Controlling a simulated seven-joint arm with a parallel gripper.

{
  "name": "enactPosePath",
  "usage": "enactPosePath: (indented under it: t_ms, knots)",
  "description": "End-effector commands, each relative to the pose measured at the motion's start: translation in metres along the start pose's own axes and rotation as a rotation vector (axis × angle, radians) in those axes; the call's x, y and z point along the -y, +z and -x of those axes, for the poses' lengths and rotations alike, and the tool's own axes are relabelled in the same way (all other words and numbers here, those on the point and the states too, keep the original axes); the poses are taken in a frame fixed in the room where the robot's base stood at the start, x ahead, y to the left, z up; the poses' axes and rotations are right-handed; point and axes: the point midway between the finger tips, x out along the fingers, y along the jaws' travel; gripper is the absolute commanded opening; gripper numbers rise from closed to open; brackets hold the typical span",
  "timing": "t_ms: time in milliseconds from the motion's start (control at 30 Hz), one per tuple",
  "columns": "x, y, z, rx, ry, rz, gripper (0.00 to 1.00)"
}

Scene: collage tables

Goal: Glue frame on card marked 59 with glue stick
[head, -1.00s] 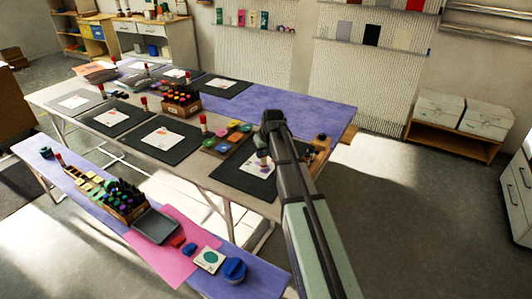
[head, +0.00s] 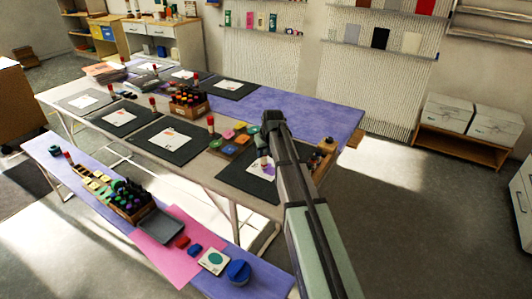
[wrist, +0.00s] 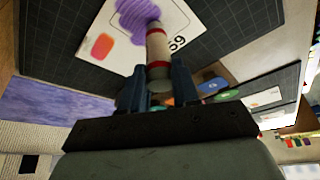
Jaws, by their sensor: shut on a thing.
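The card marked 59 (wrist: 100,47) lies on a dark gridded mat (wrist: 235,40) in the wrist view. It bears a large purple scribbled patch (wrist: 133,14) and an orange-red patch. My gripper (wrist: 159,88) is shut on the glue stick (wrist: 157,48), a pale tube with red bands. The stick's far end meets the purple patch in the picture; I cannot tell whether it touches the card. In the head view the card (head: 254,169) shows beside the stick, on the nearest right mat (head: 232,180), partly behind my arm. I cannot make out a separate frame.
A tray of coloured pads (head: 215,147) sits left of this mat. A wooden box of bottles (head: 188,110) and more mats with cards stand farther left. A wooden holder (head: 325,150) is right of my gripper. The purple cloth (head: 300,112) behind is largely clear.

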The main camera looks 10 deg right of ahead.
Motion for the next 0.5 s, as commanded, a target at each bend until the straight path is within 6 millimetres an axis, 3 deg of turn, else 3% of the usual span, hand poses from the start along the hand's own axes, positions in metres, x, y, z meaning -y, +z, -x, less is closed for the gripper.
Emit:
enactPosePath:
  t_ms: [500]
  knots:
    - [0.009,-0.013,-0.006,0.000,-0.001,0.001,0.04]
